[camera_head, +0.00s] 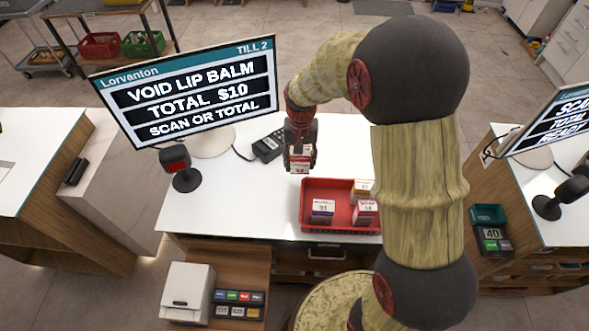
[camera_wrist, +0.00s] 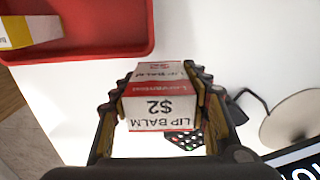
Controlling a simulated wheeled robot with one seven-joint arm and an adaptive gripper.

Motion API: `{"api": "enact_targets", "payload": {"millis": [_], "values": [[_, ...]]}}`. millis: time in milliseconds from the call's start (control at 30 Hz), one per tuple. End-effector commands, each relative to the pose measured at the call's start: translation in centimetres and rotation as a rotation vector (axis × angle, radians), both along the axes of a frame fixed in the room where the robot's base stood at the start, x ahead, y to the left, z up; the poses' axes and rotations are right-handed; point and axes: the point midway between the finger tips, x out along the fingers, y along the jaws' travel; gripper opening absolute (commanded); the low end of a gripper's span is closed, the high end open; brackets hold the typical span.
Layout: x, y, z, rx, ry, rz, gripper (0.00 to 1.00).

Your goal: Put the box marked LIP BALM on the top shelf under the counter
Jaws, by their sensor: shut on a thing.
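My gripper (camera_head: 300,157) is shut on the LIP BALM box (camera_wrist: 160,108), a small white and red box marked $2. In the head view the box (camera_head: 299,163) hangs between the fingers above the white counter (camera_head: 240,205), behind the red basket. In the wrist view the fingers (camera_wrist: 163,115) close on both sides of it, and its label reads upside down. The shelves under the counter show only in part below the front edge, around a drawer with a handle (camera_head: 327,254); my arm and base hide much there.
A red basket (camera_head: 312,183) with several small boxes stands on the counter. The till screen (camera_head: 190,90) reads VOID LIP BALM, TOTAL $10. A scanner (camera_head: 181,168) and card reader (camera_head: 268,146) stand nearby. A white printer (camera_head: 188,292) is at lower left. The counter's left part is clear.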

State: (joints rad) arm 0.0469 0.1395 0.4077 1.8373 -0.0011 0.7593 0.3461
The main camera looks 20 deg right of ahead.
Motion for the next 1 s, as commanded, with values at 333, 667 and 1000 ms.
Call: {"api": "enact_targets", "payload": {"millis": [333, 667, 1000], "values": [[0.0, 0.0, -3.3, 0.0, 0.0, 0.0, 0.1], [0.1, 0.0, -6.0, 0.0, -0.003, 0.0, 0.1], [0.1, 0.0, -6.3, 0.0, -0.002, 0.0, 0.51]]}}
